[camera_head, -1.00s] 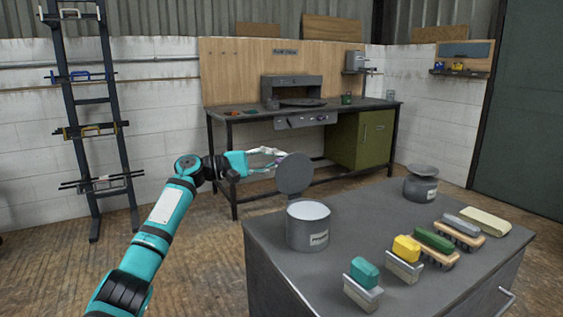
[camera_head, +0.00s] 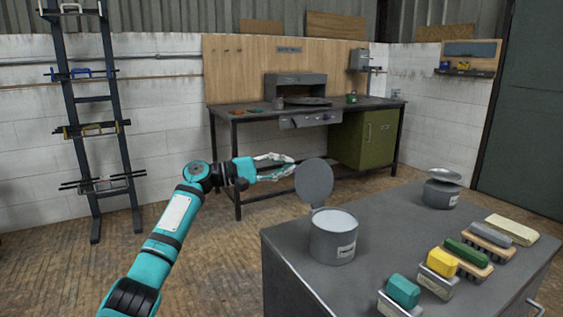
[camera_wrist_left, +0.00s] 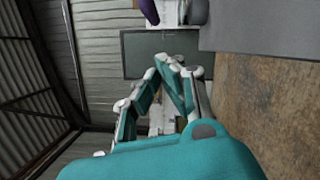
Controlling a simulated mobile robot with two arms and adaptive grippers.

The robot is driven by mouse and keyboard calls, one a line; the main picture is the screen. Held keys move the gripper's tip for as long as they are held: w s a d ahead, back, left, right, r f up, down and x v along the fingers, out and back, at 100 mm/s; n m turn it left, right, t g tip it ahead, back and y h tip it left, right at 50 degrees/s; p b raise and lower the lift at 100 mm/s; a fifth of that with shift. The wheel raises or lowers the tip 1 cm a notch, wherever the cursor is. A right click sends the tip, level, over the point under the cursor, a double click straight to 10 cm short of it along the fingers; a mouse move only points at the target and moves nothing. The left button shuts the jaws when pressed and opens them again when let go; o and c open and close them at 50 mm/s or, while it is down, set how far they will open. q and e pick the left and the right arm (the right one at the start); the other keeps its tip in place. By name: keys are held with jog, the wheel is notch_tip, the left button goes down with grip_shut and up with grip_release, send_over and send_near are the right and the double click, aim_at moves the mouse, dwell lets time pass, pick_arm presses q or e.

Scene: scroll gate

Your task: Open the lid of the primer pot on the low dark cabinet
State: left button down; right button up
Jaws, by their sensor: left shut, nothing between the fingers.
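The primer pot (camera_head: 332,243) is a grey tin on the left part of the low dark cabinet (camera_head: 400,225). Its round lid (camera_head: 314,180) stands upright at the pot's back left edge, and the pale contents show in the open top. My left gripper (camera_head: 291,167) is left of the lid, apart from it as far as I can tell, with its fingers pointing right. It is shut and empty; the closed fingertips also show in the left wrist view (camera_wrist_left: 163,60). My right gripper is not in view.
A second grey pot (camera_head: 442,190) with a dish-like top stands at the cabinet's back. Several coloured brushes and blocks (camera_head: 440,264) line its right front. A workbench (camera_head: 300,112) and a dark ladder rack (camera_head: 95,120) stand by the wall. Floor between is clear.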

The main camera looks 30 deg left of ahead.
pick_arm(q)
jog(key=v, duration=0.9)
jog(key=shift+s+d, duration=0.25)
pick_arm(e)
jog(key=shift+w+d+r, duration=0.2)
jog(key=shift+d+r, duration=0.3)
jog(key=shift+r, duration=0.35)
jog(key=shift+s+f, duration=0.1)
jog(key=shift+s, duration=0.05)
